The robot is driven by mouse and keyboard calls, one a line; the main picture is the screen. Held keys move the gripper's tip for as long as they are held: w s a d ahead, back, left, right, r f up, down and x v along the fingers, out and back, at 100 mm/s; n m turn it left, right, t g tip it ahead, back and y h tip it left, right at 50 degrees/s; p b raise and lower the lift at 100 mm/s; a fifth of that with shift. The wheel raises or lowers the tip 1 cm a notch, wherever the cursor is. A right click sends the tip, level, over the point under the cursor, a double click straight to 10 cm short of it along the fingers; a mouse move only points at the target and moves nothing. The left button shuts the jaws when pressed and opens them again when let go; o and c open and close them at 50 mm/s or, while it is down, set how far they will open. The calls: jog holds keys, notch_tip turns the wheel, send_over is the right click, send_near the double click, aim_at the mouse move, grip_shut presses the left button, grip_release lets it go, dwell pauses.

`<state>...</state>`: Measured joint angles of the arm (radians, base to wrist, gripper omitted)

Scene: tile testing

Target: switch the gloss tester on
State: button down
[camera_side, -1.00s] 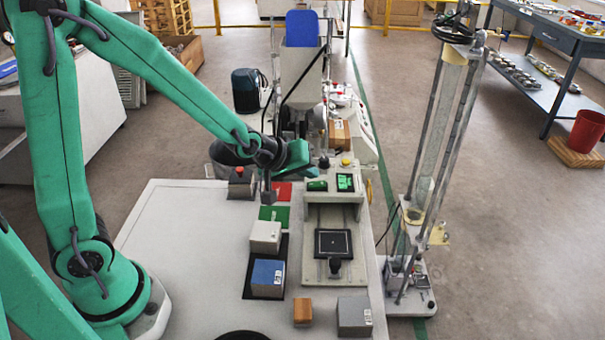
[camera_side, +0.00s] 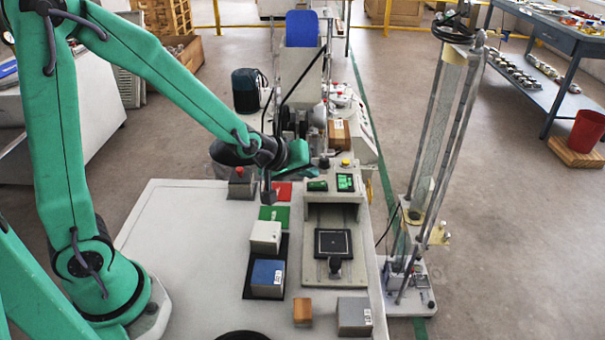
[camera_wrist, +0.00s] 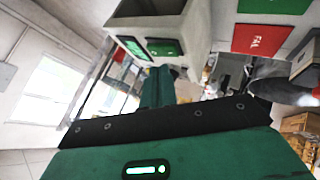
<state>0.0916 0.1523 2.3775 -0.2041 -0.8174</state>
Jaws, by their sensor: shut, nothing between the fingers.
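The gloss tester (camera_side: 355,272) is a pale bench device at the right of the white table, with a black square plate in its bay. On its top panel are a green-lit display (camera_side: 345,183), a green label or button (camera_side: 317,186), a yellow knob and a dark knob. In the wrist view the display (camera_wrist: 132,47) glows and the green label (camera_wrist: 165,47) sits beside it. My gripper (camera_side: 306,158) is shut and empty at the panel's back left. Its teal fingers (camera_wrist: 157,72) point toward the panel; I cannot tell whether they touch it.
A red FAIL patch (camera_wrist: 262,39) and a green patch (camera_side: 280,213) lie left of the tester. A pale block (camera_side: 265,236) and a blue block (camera_side: 267,278) stand on a black mat. Brown (camera_side: 302,312) and grey (camera_side: 354,316) blocks stand in front. A red-topped box (camera_side: 240,184) stands behind.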

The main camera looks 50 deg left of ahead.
aim_at(305, 190)
jog(key=shift+f, duration=0.4)
dwell(0.3)
jog(key=shift+r, duration=0.5)
dwell(0.6)
notch_tip(305, 190, up, 5)
jog(key=shift+a+f, duration=0.1)
dwell(0.6)
jog(key=shift+s, duration=0.1)
jog(key=s+a+r+m+g, duration=0.2)
jog(key=s+r+m, duration=0.2)
jog(key=s, duration=0.7)
jog(key=s+a+r+m+g, duration=0.1)
jog(key=s+a+r+m, duration=0.1)
jog(key=s, duration=0.9)
jog(key=shift+r+m+g+y, duration=0.4)
jog(key=shift+r+m, duration=0.45)
jog(key=shift+m, duration=0.35)
